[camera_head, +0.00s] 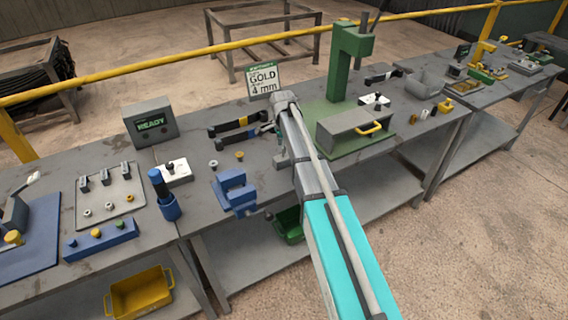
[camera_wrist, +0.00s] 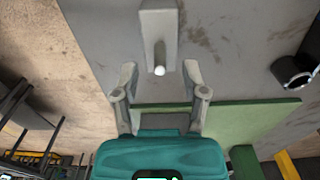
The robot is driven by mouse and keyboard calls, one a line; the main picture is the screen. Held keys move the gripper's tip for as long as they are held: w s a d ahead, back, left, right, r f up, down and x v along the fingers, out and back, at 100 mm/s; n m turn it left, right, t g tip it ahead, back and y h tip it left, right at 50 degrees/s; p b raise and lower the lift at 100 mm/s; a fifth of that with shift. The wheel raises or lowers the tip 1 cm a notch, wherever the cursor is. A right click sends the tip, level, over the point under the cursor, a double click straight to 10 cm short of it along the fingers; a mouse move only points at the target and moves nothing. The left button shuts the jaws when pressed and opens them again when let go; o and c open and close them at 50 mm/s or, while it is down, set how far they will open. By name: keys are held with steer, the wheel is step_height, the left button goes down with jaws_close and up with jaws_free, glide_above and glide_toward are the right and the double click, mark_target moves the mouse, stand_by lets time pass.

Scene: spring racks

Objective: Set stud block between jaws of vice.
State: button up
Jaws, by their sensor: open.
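My gripper (camera_wrist: 160,75) is open in the wrist view, with its two fingers apart and nothing held between them. A pale grey block (camera_wrist: 151,22) with a small white round end (camera_wrist: 160,71) lies ahead of the fingers, the white end between the tips; it looks like the stud block. In the head view my gripper (camera_head: 268,129) is low over the middle bench, partly hidden by my arm. A blue vice (camera_head: 236,190) stands at the front edge of that bench, left of my arm. I cannot tell whether its jaws hold anything.
A green press (camera_head: 349,62) and a grey guard with a yellow handle (camera_head: 350,135) stand right of my arm. A sign (camera_head: 263,80) stands behind. A blue cylinder (camera_head: 166,200) stands farther left.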

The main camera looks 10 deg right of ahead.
mark_target(283, 156)
steer(key=shift+d+f+b, duration=0.1)
steer(key=shift+f+b, duration=1.55)
steer(key=shift+f, duration=0.25)
jaws_close()
